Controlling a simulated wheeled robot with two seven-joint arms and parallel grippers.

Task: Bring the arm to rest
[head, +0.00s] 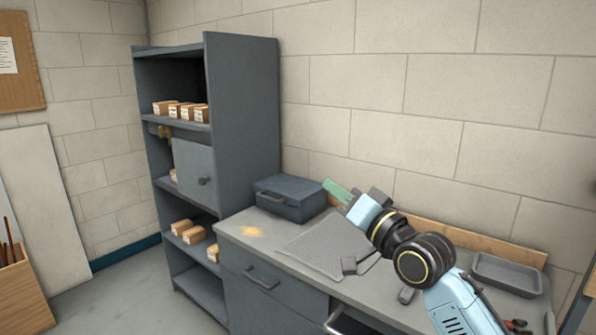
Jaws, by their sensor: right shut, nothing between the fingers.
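My right arm (455,305) comes in from the lower right and reaches up and left over the grey workbench (240,222). My right gripper (337,189) is at its far end, near the wall and just right of the toolbox. It is shut, with nothing held. Its greenish tip points up and left. My left gripper is not in view. The arm hides part of the bench top and the back of the mat.
A dark toolbox (290,198) stands at the bench's back left. A grey mat (318,250) lies mid-bench. A grey tray (508,274) sits at the right. A shelf unit (243,120) with small boxes (187,112) stands left; its cabinet door (194,175) has a handle.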

